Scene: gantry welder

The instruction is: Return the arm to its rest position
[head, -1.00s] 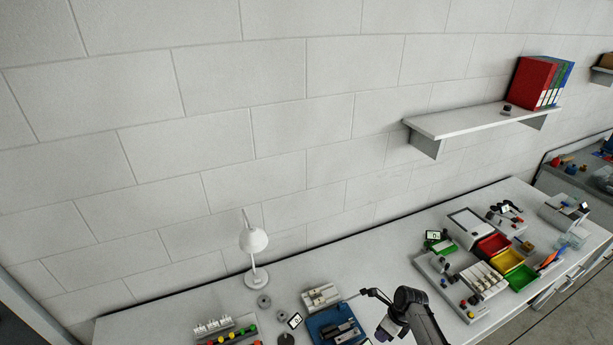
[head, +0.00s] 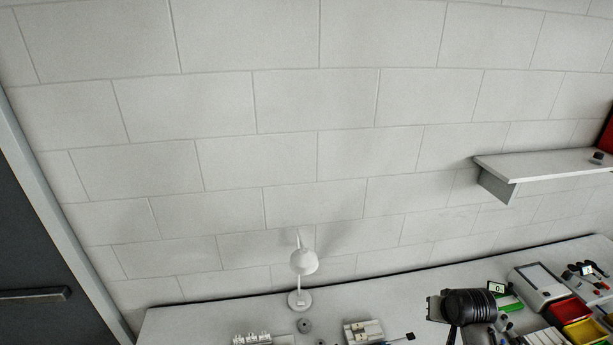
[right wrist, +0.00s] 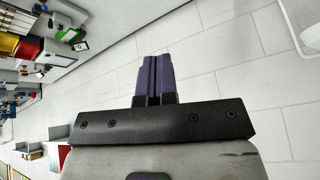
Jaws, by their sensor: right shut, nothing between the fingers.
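My right gripper (right wrist: 153,62) shows in the right wrist view with its two purple fingers side by side and touching. It is shut and holds nothing. It is raised in the air, with the pale block wall behind its fingers. In the head view, a dark part of my right arm (head: 468,306) stands over the workbench, to the right of the white lamp. The fingers cannot be made out there. My left gripper is in neither view.
The white workbench (head: 200,318) runs along the wall. A white lamp (head: 303,263), a white case (head: 540,285) and red and yellow bins (head: 570,311) stand on it. A wall shelf (head: 545,165) juts out at the right. A dark door (head: 35,240) is at the left.

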